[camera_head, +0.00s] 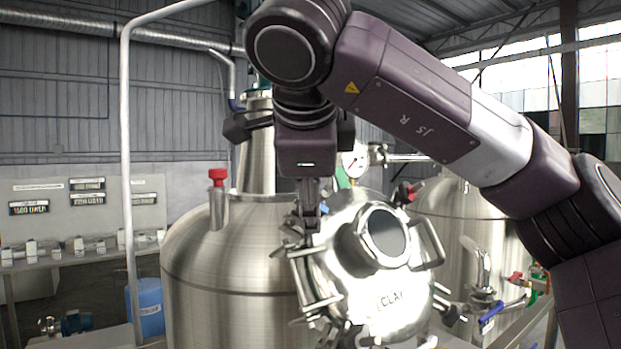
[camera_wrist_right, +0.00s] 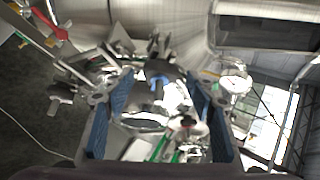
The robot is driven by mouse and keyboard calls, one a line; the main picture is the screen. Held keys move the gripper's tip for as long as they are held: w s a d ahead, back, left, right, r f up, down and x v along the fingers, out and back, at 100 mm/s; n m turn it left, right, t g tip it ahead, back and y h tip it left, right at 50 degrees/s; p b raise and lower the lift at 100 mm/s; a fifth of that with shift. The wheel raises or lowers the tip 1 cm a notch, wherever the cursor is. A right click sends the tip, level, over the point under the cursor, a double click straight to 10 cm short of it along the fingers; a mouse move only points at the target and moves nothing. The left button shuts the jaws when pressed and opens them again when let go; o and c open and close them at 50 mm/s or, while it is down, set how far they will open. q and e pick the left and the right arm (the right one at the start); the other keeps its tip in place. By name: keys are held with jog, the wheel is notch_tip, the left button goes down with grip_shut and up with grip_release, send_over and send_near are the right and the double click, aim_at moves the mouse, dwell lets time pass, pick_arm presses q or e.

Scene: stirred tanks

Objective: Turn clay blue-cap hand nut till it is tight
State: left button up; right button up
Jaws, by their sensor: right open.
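The steel lid (camera_head: 345,290) labelled CLAY sits on the front of the large tank, with several hand nuts around its rim. My right gripper (camera_head: 308,222) points down at the lid's upper left rim and partly hides the clamps there. In the right wrist view my right gripper (camera_wrist_right: 160,88) is open, with blue-padded fingers on either side of the view. A blue-capped hand nut (camera_wrist_right: 158,78) shows between and beyond the fingers; I see no finger touching it. My left gripper is in neither view.
The large steel tank (camera_head: 225,285) stands behind the lid. A round sight glass (camera_head: 385,232) and a bar handle (camera_head: 432,243) stick out from the lid. A pressure gauge (camera_head: 354,160) rises behind it. A second tank (camera_head: 450,215) with valves stands at right.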

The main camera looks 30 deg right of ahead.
jog(key=v, duration=1.1)
jog(key=shift+s+r, duration=0.2)
